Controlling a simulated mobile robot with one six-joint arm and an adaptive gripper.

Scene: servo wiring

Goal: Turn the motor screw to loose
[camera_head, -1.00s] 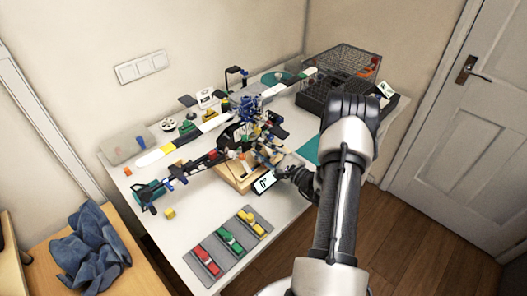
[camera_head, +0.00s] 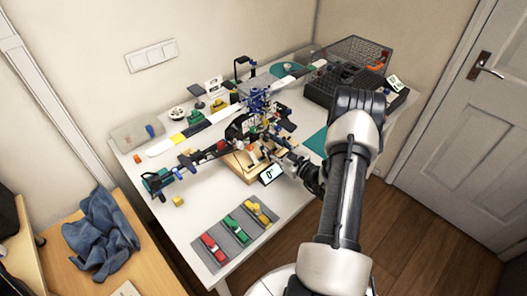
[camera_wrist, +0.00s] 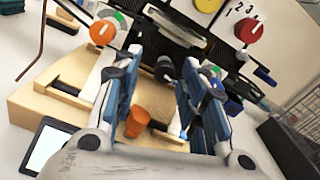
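A wooden test stand (camera_head: 240,166) sits mid-table, with a small display (camera_head: 271,174) at its front that appears to read 0°. My gripper (camera_wrist: 164,65) is at the stand's right side. Its two blue-padded fingers are apart. A dark round knob-like part (camera_wrist: 164,70) shows between the fingertips, with no visible grip on it. An orange cylinder (camera_wrist: 137,122) lies lower between the fingers, nearer the palm. An orange knob with a white pointer (camera_wrist: 102,33) stands left of the fingers over a green-marked dial. I cannot tell for certain which part is the motor screw.
A red knob (camera_wrist: 250,30) with a numbered dial is at the upper right in the wrist view. Coloured pieces lie on grey pads (camera_head: 238,233) at the table front. A dark crate (camera_head: 335,90) stands at the back right.

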